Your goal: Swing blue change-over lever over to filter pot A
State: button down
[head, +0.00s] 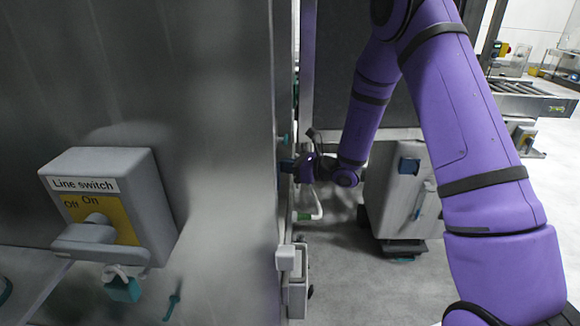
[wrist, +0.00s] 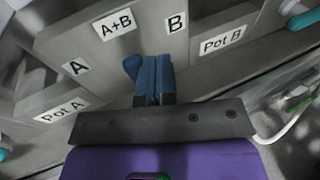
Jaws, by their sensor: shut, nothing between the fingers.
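In the wrist view my gripper (wrist: 155,70) has its two blue-grey fingers together, with nothing between them. A blue rounded piece (wrist: 132,66), apparently the change-over lever, shows just left of the fingertips; the rest of it is hidden behind them. I cannot tell whether they touch. The panel behind carries the position labels A (wrist: 76,67), A+B (wrist: 116,24) and B (wrist: 175,22). The Pot A label (wrist: 60,110) is at left and the Pot B label (wrist: 222,41) at right. In the head view my gripper (head: 288,166) is at the machine's edge; the lever is not visible there.
A line switch box (head: 100,205) with a yellow plate sticks out of the steel wall at left. A white pipe (head: 318,205) runs below my gripper. A grey wheeled cabinet (head: 385,200) stands to the right. Open floor (head: 350,290) lies in front of it.

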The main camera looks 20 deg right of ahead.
jog(key=shift+s+a+r, duration=0.1)
jog(key=shift+s+a, duration=0.15)
jog(key=shift+s, duration=0.5)
jog(key=shift+s+a, duration=0.2)
jog(key=shift+s, duration=0.5)
dwell(0.6)
jog(key=shift+s+a+f, duration=0.2)
jog(key=shift+s+f, duration=0.1)
jog(key=shift+s, duration=0.3)
dwell(0.5)
jog(key=shift+s+r, duration=0.1)
jog(key=shift+s, duration=0.05)
jog(key=shift+s+a+r, duration=0.15)
jog(key=shift+s+a, duration=0.05)
jog(key=shift+s, duration=0.15)
jog(key=v, duration=1)
dwell(0.6)
